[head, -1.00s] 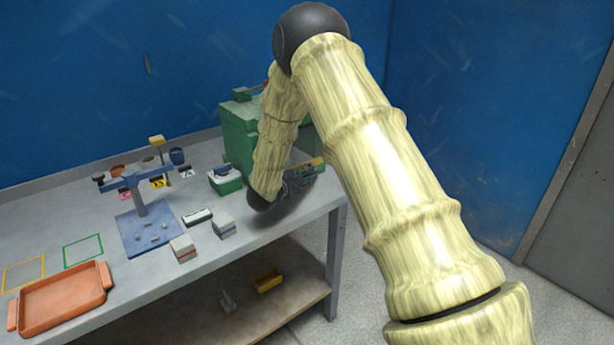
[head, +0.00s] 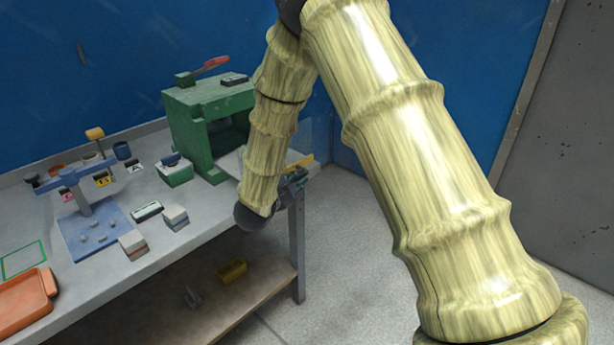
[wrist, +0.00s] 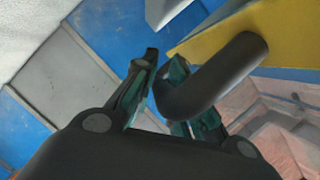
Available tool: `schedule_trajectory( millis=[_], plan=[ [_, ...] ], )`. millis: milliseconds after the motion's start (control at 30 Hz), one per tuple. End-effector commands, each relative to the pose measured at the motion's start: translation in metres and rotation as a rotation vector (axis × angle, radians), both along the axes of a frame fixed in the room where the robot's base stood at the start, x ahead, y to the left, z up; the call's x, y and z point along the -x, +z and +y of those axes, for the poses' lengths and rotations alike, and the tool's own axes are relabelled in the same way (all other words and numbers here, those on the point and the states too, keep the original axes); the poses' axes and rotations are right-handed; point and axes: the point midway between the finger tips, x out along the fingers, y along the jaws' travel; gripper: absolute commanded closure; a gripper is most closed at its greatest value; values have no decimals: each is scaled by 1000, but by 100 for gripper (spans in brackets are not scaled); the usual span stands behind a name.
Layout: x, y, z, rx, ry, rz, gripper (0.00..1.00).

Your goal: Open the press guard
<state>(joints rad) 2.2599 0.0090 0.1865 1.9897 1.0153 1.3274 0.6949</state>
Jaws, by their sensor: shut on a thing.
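The green press (head: 195,115) stands at the back right of the bench, with its dark front opening partly in sight. The guard's yellow edge bar (head: 302,163) shows to the right of the press, beyond its body, with a faint clear pane above it. In the wrist view the yellow bar (wrist: 275,28) carries a bent black handle (wrist: 225,70). My gripper (head: 290,180) is at this handle near the bench's right end. In the wrist view its fingers (wrist: 178,100) are closed around the handle's bent end. My arm hides part of the pane and of the press's right side.
A blue stand (head: 95,225), a small green-and-white box (head: 174,172) and small blocks (head: 175,217) are on the bench left of my gripper. An orange tray (head: 25,305) lies farther left. Floor right of the bench (head: 350,215) is clear.

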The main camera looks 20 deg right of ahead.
Motion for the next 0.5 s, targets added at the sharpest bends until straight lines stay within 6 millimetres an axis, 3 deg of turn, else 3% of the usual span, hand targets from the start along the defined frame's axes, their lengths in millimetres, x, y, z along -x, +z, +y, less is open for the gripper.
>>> schedule_trajectory(
  millis=[433,467,500],
  plan=[
    [2,0,7,0,12,1,100],
    [2,0,7,0,12,1,84],
    [2,0,7,0,12,1,77]
  ],
)
